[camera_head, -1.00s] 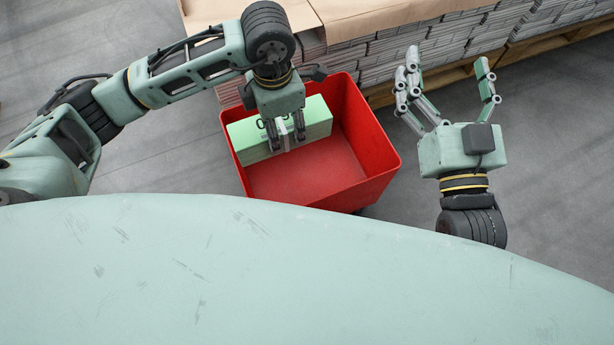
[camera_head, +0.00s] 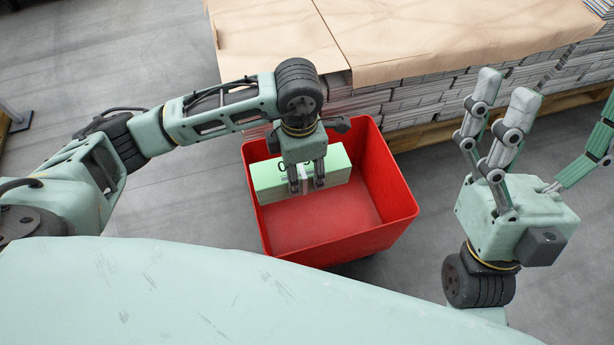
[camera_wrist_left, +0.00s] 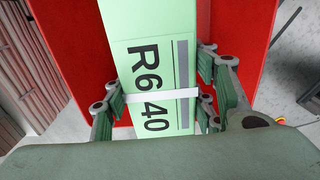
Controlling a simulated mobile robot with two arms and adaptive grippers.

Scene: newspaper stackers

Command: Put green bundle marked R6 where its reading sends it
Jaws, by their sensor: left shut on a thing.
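The green bundle (camera_head: 330,166) is a pale green block with a white strap. In the left wrist view the bundle (camera_wrist_left: 158,55) reads "R6" and "40" in dark print beside a grey bar. My left gripper (camera_head: 306,186) is shut on it, with fingers on both sides near the strap (camera_wrist_left: 160,95). The bundle is within the walls of a red tub (camera_head: 400,215), along its far side; I cannot tell whether it touches the floor of the tub. My right gripper (camera_head: 548,115) is open and empty, to the right of the tub, with its fingers spread.
Long stacks of newspapers (camera_head: 430,100) under brown paper sheets (camera_head: 430,35) stand on a wooden pallet (camera_head: 440,132) behind the tub. The grey floor (camera_head: 150,205) is clear at left. The near part of the tub's inside is empty.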

